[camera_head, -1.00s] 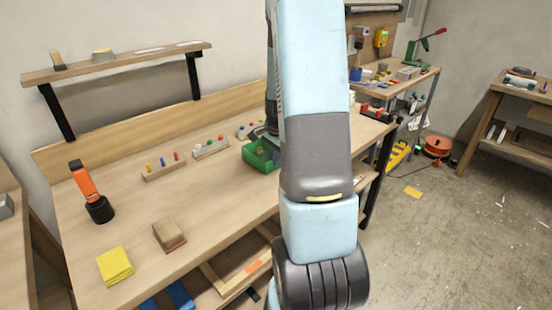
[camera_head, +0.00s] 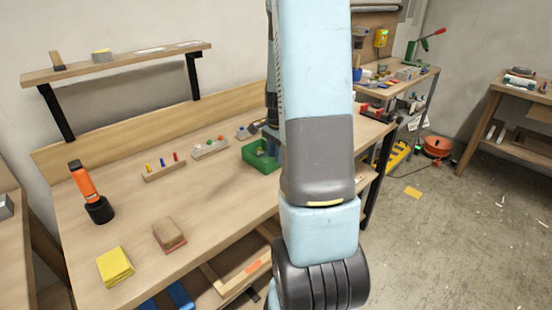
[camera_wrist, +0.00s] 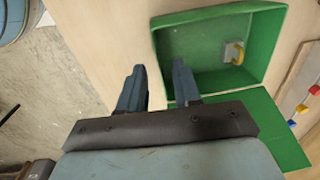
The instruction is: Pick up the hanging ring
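In the wrist view a small yellow ring (camera_wrist: 238,54) hangs on a pale mount inside an open green box (camera_wrist: 268,50). A green panel (camera_wrist: 262,122) lies along the box's near side. My gripper (camera_wrist: 159,68) is open and empty, its two dark fingers apart. Its right fingertip is close to the box's left side in the picture, and the ring is farther right. In the head view the green box (camera_head: 254,160) stands on the workbench (camera_head: 215,195), partly behind my arm. The ring cannot be made out there, and my fingers are mostly hidden.
Racks of coloured pieces (camera_head: 163,168) stand on the bench left of the box. An orange-and-black tool (camera_head: 92,195), a sanding block (camera_head: 169,235) and a yellow pad (camera_head: 115,266) are farther left. A shelf (camera_head: 125,62) is above. The bench between them is clear.

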